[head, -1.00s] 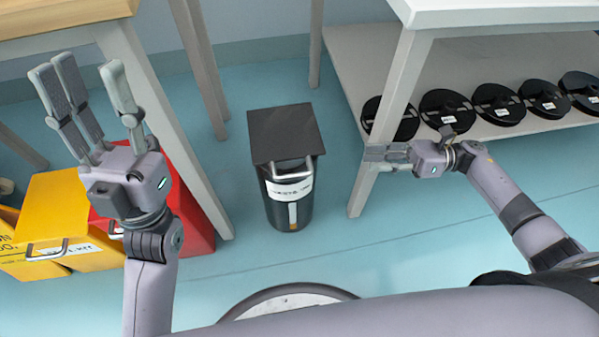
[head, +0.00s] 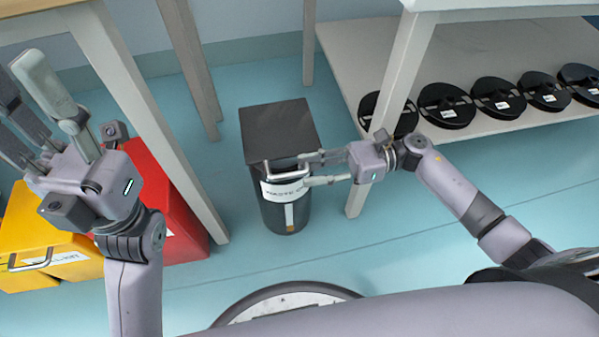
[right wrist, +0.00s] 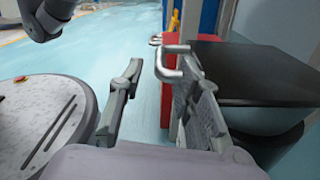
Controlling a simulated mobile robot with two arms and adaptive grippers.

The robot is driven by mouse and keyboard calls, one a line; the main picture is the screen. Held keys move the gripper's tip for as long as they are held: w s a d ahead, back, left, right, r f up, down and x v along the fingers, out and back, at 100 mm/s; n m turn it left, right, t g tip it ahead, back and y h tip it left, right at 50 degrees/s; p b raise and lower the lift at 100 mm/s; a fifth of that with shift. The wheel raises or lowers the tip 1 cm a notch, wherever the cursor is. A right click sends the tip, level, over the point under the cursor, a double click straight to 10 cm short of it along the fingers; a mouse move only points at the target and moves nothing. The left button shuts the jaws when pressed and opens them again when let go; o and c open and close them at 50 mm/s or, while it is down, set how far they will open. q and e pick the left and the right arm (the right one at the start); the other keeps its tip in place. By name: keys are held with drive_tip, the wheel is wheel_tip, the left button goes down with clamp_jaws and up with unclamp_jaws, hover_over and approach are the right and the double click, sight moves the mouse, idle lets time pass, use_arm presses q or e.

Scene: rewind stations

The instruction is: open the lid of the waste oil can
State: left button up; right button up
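The waste oil can (head: 286,213) is a black cylinder on the floor with a white label. Its square dark lid (head: 277,126) lies flat on top, closed, with a metal handle (head: 284,179) at the front. My right gripper (head: 305,170) is open, its fingertips at the right end of the handle. In the right wrist view the handle (right wrist: 172,75) shows near the right finger, by the lid (right wrist: 255,72); I cannot tell whether they touch. My left gripper (head: 30,95) is open and empty in the air at the left, its fingertips partly out of frame.
A red bin (head: 180,215) and a yellow bin (head: 45,235) stand under the left table. A table leg (head: 380,125) rises right of the can. Several black reels lie on the low shelf (head: 370,60) at the right. The floor before the can is clear.

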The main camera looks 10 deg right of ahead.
sight(299, 172)
drive_tip(key=shift+a, duration=1.55)
clamp_jaws()
